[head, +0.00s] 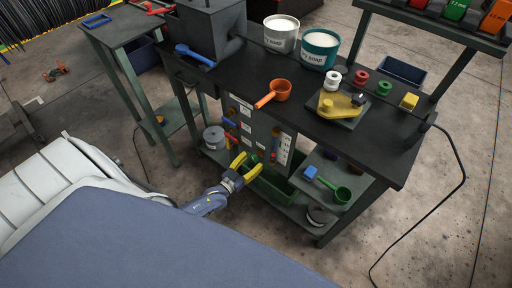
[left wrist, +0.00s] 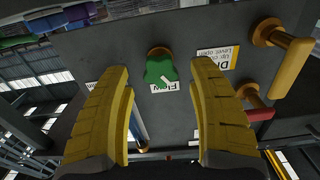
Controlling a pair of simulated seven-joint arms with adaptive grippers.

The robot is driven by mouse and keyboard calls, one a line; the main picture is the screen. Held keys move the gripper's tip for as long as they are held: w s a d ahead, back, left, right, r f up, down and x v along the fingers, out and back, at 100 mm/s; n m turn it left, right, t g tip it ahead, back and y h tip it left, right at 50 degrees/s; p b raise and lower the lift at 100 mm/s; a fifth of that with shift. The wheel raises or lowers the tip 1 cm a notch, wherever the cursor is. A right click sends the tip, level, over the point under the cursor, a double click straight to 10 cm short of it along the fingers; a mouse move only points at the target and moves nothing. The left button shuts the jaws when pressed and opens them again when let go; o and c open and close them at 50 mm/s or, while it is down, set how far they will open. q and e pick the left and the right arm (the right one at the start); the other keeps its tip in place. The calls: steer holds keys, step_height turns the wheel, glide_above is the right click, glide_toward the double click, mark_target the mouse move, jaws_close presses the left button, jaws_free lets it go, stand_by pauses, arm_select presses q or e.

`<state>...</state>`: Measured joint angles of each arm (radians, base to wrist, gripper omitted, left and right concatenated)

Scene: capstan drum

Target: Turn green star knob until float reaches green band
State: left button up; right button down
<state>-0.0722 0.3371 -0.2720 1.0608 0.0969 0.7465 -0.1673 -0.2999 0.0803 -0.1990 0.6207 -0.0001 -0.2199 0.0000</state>
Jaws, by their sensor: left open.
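The green star knob (left wrist: 160,70) sits on a brass-coloured stem on the dark panel, above a partly covered label that seems to read "Flow". My left gripper (head: 247,163) is open in front of the grey panel (head: 246,128) under the bench. In the left wrist view its two yellow fingers stand on either side of the knob, apart from it, with nothing between them. A narrow tube with a blue edge (left wrist: 138,128) shows behind the left finger. I cannot make out the float or the green band. My right gripper is not in view.
In the left wrist view a yellow-handled lever (left wrist: 288,62) and a red handle (left wrist: 257,108) are right of the knob. The dark bench top (head: 240,72) holds an orange ladle (head: 275,92), soap buckets (head: 281,34) and a yellow fixture (head: 340,104). A shelf (head: 298,195) lies below.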

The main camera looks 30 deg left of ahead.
mark_target(254, 159)
arm_select(q)
steer(key=shift+w+d, duration=0.2)
steer(key=shift+w, duration=1.4)
jaws_close()
